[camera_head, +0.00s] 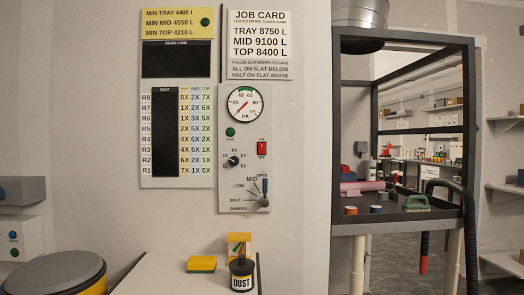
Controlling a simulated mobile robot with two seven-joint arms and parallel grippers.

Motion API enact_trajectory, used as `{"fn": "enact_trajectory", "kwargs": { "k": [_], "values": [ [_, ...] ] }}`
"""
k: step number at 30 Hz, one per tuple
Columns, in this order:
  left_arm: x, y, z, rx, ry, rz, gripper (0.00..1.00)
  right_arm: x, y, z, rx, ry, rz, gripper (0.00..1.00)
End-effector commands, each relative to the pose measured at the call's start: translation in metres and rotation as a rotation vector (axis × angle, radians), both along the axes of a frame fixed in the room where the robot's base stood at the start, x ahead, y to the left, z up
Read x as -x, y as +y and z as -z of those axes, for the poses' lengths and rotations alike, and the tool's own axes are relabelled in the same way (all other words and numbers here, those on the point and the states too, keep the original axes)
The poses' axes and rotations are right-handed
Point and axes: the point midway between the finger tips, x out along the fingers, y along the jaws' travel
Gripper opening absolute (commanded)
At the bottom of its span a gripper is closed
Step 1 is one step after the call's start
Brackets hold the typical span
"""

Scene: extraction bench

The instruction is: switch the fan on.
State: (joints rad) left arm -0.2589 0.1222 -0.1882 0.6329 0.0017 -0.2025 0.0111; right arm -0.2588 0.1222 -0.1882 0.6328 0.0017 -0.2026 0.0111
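A grey control panel (224,190) hangs on the wall at the middle of the view. A red switch (262,148) sits on its right side, with small ON lettering above it and OFF below; I cannot tell which way it is set. A dark green round lamp or button (230,132) sits to its left with a tiny label that looks like FAN. A round PA gauge (243,104) is above, with a red needle. A black knob (233,161) and a damper lever (264,192) are below. Neither of my grippers is in view.
A white counter (170,275) below holds a yellow block (201,264) and a black DUST pot (241,274). A dark-framed bench (390,222) with a black hose stands at right. A grey-lidded yellow drum (56,273) is at lower left. The space before the panel is clear.

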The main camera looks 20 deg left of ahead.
Motion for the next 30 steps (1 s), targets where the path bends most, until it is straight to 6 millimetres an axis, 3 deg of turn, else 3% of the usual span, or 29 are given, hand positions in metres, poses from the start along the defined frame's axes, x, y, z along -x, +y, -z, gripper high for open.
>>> {"fn": "enact_trajectory", "kwargs": {
  "k": [6, 19, 30],
  "values": [
    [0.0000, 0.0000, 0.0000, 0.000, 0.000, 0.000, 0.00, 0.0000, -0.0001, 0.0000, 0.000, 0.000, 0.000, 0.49],
    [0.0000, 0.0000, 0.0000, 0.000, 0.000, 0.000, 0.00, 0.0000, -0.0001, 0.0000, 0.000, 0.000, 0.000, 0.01],
    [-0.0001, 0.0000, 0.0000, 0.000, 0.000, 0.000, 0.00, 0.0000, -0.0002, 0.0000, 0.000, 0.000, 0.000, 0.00]
  ]
}}
